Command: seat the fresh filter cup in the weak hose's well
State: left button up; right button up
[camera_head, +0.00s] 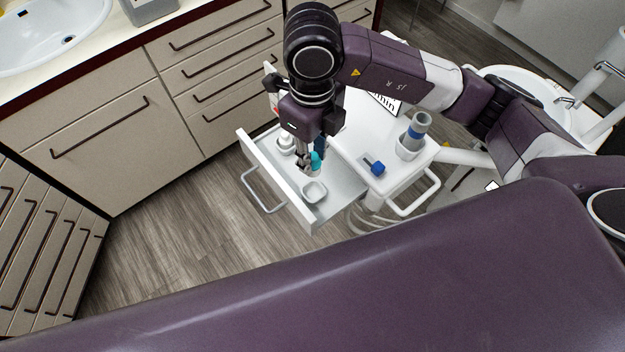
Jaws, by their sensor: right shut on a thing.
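My right gripper (309,165) reaches down into the open white drawer (260,158) of the cart and is shut on a small teal piece (316,160). I cannot tell for sure that this piece is the fresh filter cup. Just below it, in the drawer, is a white square well or cup (315,192). Whether the held piece touches it is unclear. Another white round fitting (287,145) is farther back in the drawer, partly hidden by the gripper. The hoses are hard to make out. My left gripper is out of view.
On the cart top (355,140) are a blue piece (377,168) and a grey-and-blue cylinder (415,132) in a white holder. Cabinets with a sink (40,35) stand at left. Floor left of the drawer is clear.

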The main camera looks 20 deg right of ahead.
notch_tip(320, 180, down, 12)
jog(key=shift+r+p, duration=0.25)
jog(key=shift+p, duration=0.95)
jog(key=shift+f, duration=0.1)
jog(key=shift+f, duration=0.1)
jog(key=o, duration=0.6)
jog(key=shift+o, duration=0.6)
